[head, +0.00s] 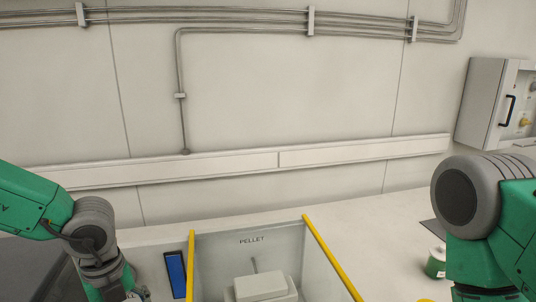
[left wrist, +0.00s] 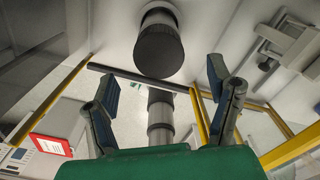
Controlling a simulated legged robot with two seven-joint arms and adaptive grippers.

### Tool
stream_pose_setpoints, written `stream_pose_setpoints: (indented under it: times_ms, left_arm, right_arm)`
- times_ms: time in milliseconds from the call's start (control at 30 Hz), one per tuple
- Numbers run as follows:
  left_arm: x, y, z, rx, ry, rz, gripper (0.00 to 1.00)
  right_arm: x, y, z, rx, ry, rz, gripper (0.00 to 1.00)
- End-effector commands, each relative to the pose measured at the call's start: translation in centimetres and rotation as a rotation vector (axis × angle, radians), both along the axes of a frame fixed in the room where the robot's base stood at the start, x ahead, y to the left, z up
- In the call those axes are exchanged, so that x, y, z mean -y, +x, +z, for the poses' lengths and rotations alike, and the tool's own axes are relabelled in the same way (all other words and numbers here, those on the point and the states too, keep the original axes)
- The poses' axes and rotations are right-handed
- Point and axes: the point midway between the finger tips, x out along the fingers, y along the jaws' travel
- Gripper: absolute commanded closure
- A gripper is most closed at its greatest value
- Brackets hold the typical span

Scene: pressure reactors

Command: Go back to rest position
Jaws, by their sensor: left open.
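My left arm comes in from the left in the head view and bends down at its grey wrist; its fingers are not clearly seen there. In the left wrist view my left gripper (left wrist: 163,90) is open, its two dark blue-padded fingers wide apart. Nothing is held between them. A dark cylinder (left wrist: 160,50) and a grey stepped column (left wrist: 160,118) show behind the gap; I cannot tell how far off they are. My right arm shows at the right edge of the head view, but its gripper is out of frame.
A bay marked PELLET (head: 252,239) with yellow edges (head: 332,258) holds a white block (head: 260,287). A blue item (head: 175,272) lies left of it. A green-and-white container (head: 436,262) stands near my right arm. A grey control box (head: 487,105) hangs on the wall.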

Motion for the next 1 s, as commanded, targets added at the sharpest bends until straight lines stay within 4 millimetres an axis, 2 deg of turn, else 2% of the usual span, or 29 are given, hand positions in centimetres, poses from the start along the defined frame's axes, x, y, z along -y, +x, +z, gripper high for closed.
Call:
stream_pose_setpoints:
  times_ms: [33, 133, 400, 567, 800, 833, 900, 1000]
  left_arm:
    - [0.0, 0.0, -1.5, 0.0, 0.0, 0.0, 0.26]
    - [0.1, -0.1, -3.0, 0.0, 0.001, -0.001, 0.26]
    - [0.4, -0.1, -6.2, -0.001, 0.005, -0.002, 0.26]
    - [0.3, 0.0, -7.0, 0.001, 0.005, -0.001, 0.26]
    - [0.1, 0.0, -7.0, 0.001, 0.002, -0.001, 0.26]
    - [0.1, 0.0, -7.0, 0.001, 0.002, -0.001, 0.29]
    - [0.1, 0.0, -7.0, 0.001, 0.002, -0.001, 0.54]
    - [0.1, 0.0, -7.0, 0.001, 0.002, -0.001, 0.83]
  right_arm:
    - [0.0, 0.0, -1.6, 0.0, 0.0, 0.0, 0.24]
    - [0.0, 0.0, -3.1, 0.0, 0.0, 0.001, 0.24]
    - [0.0, 0.0, -4.4, 0.0, 0.0, 0.001, 0.24]
    - [0.0, 0.0, -4.7, 0.0, 0.0, 0.0, 0.24]
    - [0.0, 0.0, -4.7, 0.0, 0.0, 0.0, 0.24]
    - [0.0, 0.0, -4.7, 0.0, 0.0, 0.0, 0.24]
    - [0.0, 0.0, -4.7, 0.0, 0.0, 0.0, 0.24]
    - [0.0, 0.0, -4.7, 0.0, 0.0, 0.0, 0.24]
